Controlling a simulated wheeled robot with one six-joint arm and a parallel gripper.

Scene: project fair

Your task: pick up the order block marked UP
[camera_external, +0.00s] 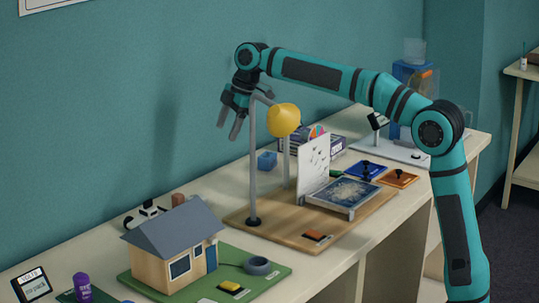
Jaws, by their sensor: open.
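My gripper (230,126) hangs open and empty above the table, its fingers pointing down, near the top of a grey lamp post. No block with a readable UP mark shows in this view. I cannot tell which, if any, is the order block. My gripper is well above all of them and touches none.
The lamp post with a yellow shade (283,120) stands close to my gripper on the wooden board (290,232). A white upright panel (313,168) and a framed dark panel (345,193) share that board. The model house (175,250) stands at front left. The wall (130,90) is behind.

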